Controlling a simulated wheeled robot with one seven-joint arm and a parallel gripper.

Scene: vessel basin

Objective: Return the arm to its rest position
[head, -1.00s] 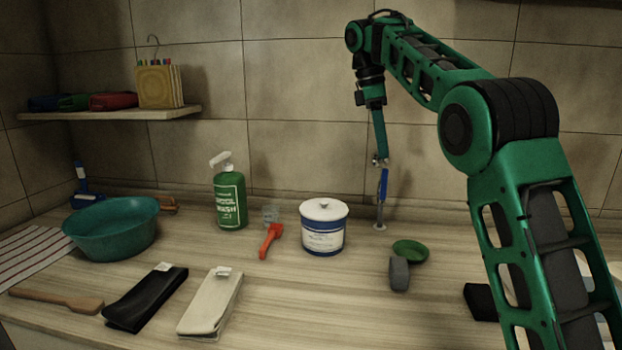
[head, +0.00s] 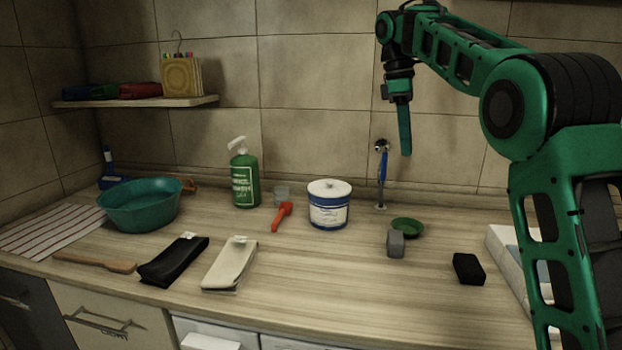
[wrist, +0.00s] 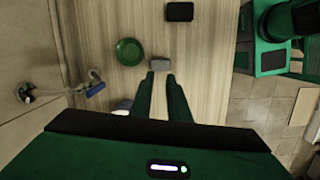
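My arm reaches in from the right in the head view, with my gripper (head: 404,152) pointing down in front of the tiled wall, above the counter (head: 330,290). In the wrist view, the two green fingers of my gripper (wrist: 160,78) stand apart with counter showing between them, and nothing is held. A grey block (head: 396,243) and a green dish (head: 408,228) lie on the counter below. The grey block also shows just beyond the fingertips in the wrist view (wrist: 159,64).
A white tub (head: 329,212), red tool (head: 281,216), green bottle (head: 244,180) and teal basin (head: 140,207) stand to the left. A black block (head: 468,268) lies at right. The space around my gripper is clear.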

